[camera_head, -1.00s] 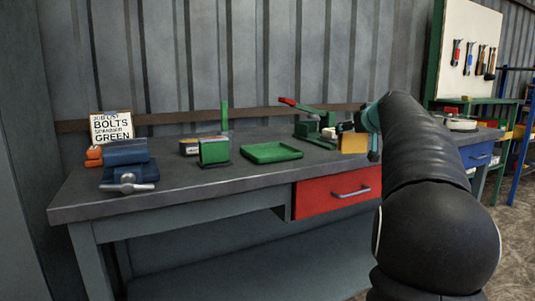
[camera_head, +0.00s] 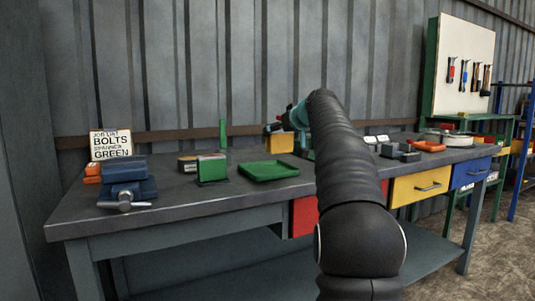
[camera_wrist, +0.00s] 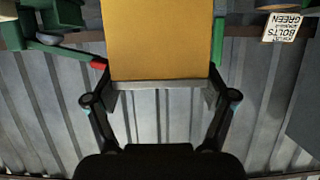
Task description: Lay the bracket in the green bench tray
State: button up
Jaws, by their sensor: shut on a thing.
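The bracket shows as a yellow piece (camera_head: 279,142) in the head view and a broad yellow face (camera_wrist: 160,40) in the wrist view. My gripper (camera_wrist: 163,88) is shut on it, with one finger on each side. In the head view my gripper (camera_head: 290,120) holds it above the bench, behind and slightly right of the tray in the picture. The green bench tray (camera_head: 268,170) lies flat on the bench, looks empty, and is apart from the bracket. The bracket's full shape is hidden.
A green block (camera_head: 212,170) and a thin green upright (camera_head: 223,135) stand left of the tray. A blue vise (camera_head: 127,182) and a sign (camera_head: 110,145) are farther left. My arm hides the bench right of the tray. The bench front before the tray is clear.

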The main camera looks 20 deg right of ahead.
aim_at(276, 146)
jog(key=shift+w+a+f+b, duration=0.2)
jog(key=shift+w+a+f, duration=0.35)
jog(key=shift+f, duration=0.55)
jog(key=shift+w+a+f+b, duration=0.25)
jog(key=shift+w+f, duration=0.55)
jog(key=shift+f, duration=0.3)
jog(key=shift+w+a+f+b, duration=0.2)
jog(key=shift+w+a+f, duration=0.35)
jog(key=shift+f, duration=0.55)
jog(key=shift+w+d, duration=0.1)
jog(key=shift+d, duration=0.05)
jog(key=shift+f, duration=0.15)
jog(key=o, duration=1.6)
jog(key=b+v, duration=0.1)
jog(key=v, duration=1.1)
jog(key=shift+b, duration=0.35)
